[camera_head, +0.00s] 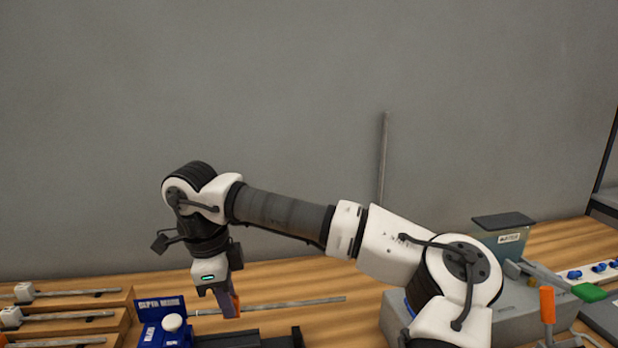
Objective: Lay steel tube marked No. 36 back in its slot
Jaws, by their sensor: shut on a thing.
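My gripper (230,304) points down over the left part of the bench. It is shut on a thin grey steel tube (295,303), which lies nearly level and sticks out to the right of the fingers. A shorter length shows on the left. No number on it can be read. A wooden rack (126,298) at the lower left has several stepped rows, with thin tubes and white blocks on them. The picture's edge cuts off part of the rack, and I cannot tell which slot is No. 36.
A blue device (160,322) with a white knob and a dark fixture (262,340) stand below the tube. A grey rod (383,155) rises upright before the wall. A grey machine (520,300) and orange-handled tool (547,304) are right. Bare wood shows behind the tube.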

